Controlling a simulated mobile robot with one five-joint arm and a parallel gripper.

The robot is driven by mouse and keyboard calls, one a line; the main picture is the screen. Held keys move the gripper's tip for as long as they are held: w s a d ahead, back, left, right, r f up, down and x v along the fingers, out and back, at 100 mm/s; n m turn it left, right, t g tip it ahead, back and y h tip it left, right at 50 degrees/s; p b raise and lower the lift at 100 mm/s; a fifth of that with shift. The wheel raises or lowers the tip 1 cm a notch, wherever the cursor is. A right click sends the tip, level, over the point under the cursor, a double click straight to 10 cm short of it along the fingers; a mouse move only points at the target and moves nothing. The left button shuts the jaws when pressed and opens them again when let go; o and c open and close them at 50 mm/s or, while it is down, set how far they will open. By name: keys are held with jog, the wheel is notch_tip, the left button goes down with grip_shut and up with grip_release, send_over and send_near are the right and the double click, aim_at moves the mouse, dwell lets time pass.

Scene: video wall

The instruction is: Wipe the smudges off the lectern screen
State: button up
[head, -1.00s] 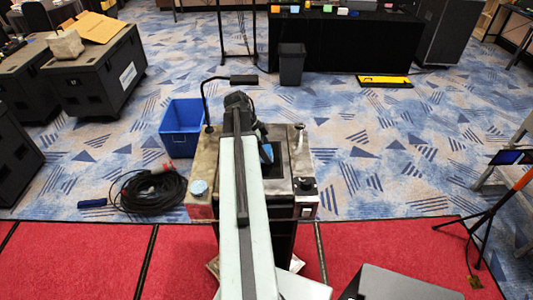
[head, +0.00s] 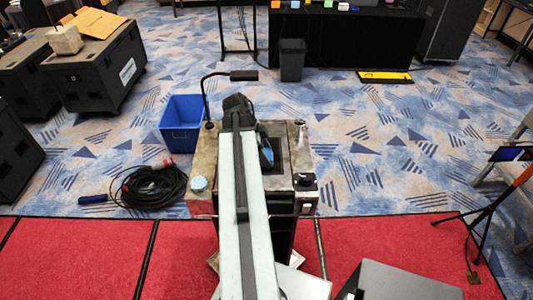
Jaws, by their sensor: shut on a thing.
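The lectern (head: 203,165) stands in the middle of the head view, with a worn tan top. Its dark screen (head: 281,150) shows to the right of my arm; the arm covers its left part. My gripper (head: 264,146) is over the screen and is shut on a small blue item (head: 267,155), partly hidden by the dark gripper. I cannot tell whether the blue item touches the screen. Smudges are too small to make out.
A gooseneck lamp (head: 206,95) rises at the lectern's back left. A light blue round object (head: 199,184) and a black knob-like object (head: 304,181) sit on its front corners. A blue bin (head: 181,135) and coiled black cable (head: 152,190) lie left. A tripod (head: 480,225) stands right.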

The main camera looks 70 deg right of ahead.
jog(key=shift+r+p, duration=2.65)
jog(key=shift+r, duration=0.2)
jog(key=shift+r, duration=0.1)
notch_tip(320, 180, up, 3)
jog(key=p, duration=0.3)
